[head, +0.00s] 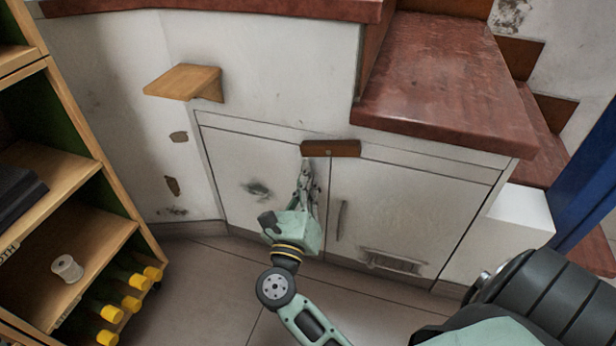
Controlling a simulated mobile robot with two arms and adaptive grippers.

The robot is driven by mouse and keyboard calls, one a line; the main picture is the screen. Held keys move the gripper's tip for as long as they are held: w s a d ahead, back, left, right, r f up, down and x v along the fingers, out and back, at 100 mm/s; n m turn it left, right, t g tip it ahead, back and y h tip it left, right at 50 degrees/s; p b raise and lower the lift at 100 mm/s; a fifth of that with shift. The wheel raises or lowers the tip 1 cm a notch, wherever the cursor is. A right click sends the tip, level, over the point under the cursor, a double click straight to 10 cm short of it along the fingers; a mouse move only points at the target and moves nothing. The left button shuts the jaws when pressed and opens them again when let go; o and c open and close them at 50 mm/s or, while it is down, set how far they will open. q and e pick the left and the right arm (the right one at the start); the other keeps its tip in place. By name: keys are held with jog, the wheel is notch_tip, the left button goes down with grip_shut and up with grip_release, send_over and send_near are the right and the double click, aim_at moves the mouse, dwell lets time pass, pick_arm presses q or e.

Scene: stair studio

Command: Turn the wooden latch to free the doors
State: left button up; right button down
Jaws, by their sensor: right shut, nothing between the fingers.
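The wooden latch (330,148) is a small brown block with a pin at its middle. It lies level across the top of the gap between the left cabinet door (240,165) and the right cabinet door (415,205). Both white doors look closed. My right gripper (307,163) is shut and empty, its fingertips just below the left half of the latch, in front of the left door. I cannot tell whether the fingertips touch the latch. My left gripper is not in view.
A small wooden shelf (184,81) juts from the wall at upper left. A wooden shelving unit (85,195) with yellow-capped bottles stands at the left. Red-brown steps (440,80) rise above the right door. A blue post (590,175) stands at the right edge. The floor before the doors is clear.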

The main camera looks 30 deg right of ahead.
jog(key=v, duration=0.7)
jog(key=shift+w, duration=0.1)
